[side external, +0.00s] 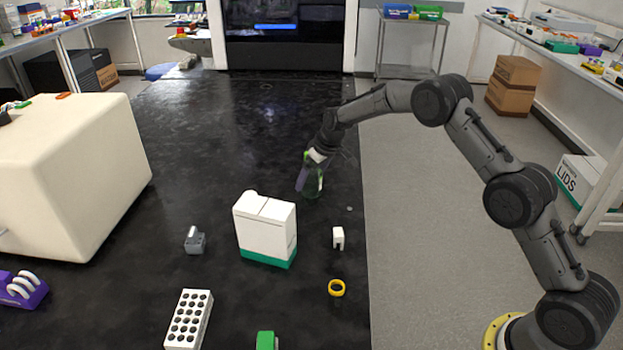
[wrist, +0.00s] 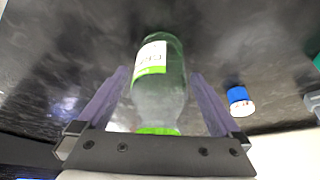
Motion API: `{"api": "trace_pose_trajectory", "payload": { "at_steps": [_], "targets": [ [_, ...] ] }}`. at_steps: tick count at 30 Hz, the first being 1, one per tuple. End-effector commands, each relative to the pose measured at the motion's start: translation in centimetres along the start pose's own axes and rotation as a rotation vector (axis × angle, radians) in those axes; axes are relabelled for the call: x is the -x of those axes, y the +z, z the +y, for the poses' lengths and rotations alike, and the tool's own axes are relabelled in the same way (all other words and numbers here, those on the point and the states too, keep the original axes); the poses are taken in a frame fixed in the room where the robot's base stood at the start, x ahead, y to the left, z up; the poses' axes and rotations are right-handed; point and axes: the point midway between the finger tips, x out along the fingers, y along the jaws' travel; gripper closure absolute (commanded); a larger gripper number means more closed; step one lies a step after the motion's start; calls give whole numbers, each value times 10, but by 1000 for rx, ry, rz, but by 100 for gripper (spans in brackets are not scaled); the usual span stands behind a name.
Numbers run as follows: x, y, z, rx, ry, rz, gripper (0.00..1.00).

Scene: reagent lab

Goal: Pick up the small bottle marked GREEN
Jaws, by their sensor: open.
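The small bottle (wrist: 160,85) is greenish and see-through, with a bright green cap and a white and green label whose lettering is too blurred to read. In the wrist view it lies between the two purple fingers of my gripper (wrist: 157,95), with a visible gap on each side. In the side external view the bottle (side external: 313,184) stands on the black table, and my gripper (side external: 308,172) is around its upper part. The fingers are open. The far finger is partly hidden behind the bottle in the side external view.
A white and green box (side external: 265,230) stands in front of the bottle. A small white item (side external: 338,238), a yellow ring (side external: 337,288), a grey item (side external: 195,240) and a white holed rack (side external: 188,320) are nearer. A blue-and-white capped item (wrist: 240,101) shows in the wrist view.

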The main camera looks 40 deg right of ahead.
Motion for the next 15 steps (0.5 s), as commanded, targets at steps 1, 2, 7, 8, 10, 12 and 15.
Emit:
{"api": "trace_pose_trajectory", "payload": {
  "at_steps": [1,2,7,8,10,12,15],
  "targets": [
    [0,0,0,0,0,0,4],
    [0,0,0,0,0,0,9],
    [0,0,0,0,0,0,40],
    [0,0,0,0,0,0,45],
    [0,0,0,0,0,0,58],
    [0,0,0,0,0,0,70],
    [0,0,0,0,0,0,88]
  ]
}}
